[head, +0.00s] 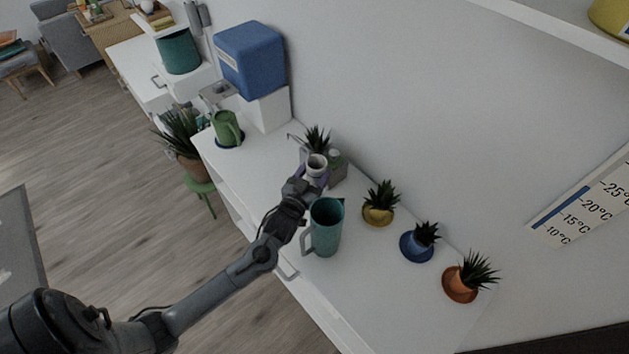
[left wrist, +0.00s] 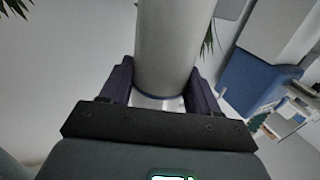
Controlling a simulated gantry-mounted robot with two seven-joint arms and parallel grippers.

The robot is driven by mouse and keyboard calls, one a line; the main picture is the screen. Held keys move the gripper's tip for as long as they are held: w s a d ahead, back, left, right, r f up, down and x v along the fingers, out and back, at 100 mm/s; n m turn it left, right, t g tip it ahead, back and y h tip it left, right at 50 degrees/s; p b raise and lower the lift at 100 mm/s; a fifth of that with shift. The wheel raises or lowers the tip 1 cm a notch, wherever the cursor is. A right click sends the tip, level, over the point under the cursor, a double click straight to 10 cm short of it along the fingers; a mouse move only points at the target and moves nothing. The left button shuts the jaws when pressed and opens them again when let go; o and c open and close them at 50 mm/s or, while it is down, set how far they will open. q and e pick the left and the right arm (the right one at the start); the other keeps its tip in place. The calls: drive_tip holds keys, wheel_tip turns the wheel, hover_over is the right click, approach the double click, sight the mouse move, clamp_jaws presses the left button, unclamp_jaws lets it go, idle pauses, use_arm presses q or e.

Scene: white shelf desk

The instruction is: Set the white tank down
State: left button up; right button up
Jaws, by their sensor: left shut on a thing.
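The white tank (head: 317,163) is a small pale cylinder with a dark open top, above the white shelf desk (head: 265,178) in the head view. My left gripper (head: 314,178) is shut on it, with one finger on each side. In the left wrist view the tank (left wrist: 170,45) stands large between the dark fingers of the gripper (left wrist: 162,88). My gripper and arm hide the tank's lower end in the head view, so I cannot tell whether it touches the desk. My right gripper is not in view.
A teal pitcher (head: 327,228) stands close in front of my gripper. A potted plant (head: 317,138) and a grey-green box (head: 336,168) are just behind the tank. Yellow (head: 378,215), blue (head: 416,246) and orange (head: 457,286) pots line the wall side. Bare desk lies toward the green mug (head: 226,128).

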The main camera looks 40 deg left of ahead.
use_arm(q)
wheel_tip(320, 180, down, 4)
drive_tip(key=shift+r+b, duration=0.2)
drive_tip(key=shift+b, duration=0.15)
drive_tip(key=o, duration=1)
drive_tip(key=shift+f, duration=0.15)
